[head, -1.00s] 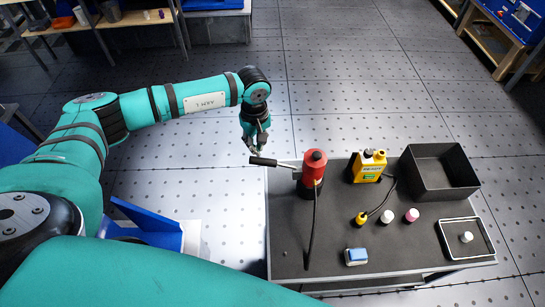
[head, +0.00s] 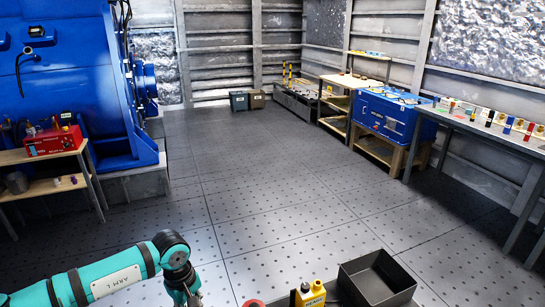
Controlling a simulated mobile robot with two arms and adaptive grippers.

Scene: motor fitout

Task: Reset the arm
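My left arm comes in from the lower left in the head view. Its gripper (head: 189,297) points down at the bottom edge, and the fingertips are cut off, so whether they are open or shut does not show. To its right, the top of a red tool (head: 253,303) just shows at the bottom edge. My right arm and gripper are not in view.
A large blue motor (head: 65,75) and a shelf with a red toolbox (head: 53,141) are at left. Benches (head: 480,127) line the right wall. The floor between is clear.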

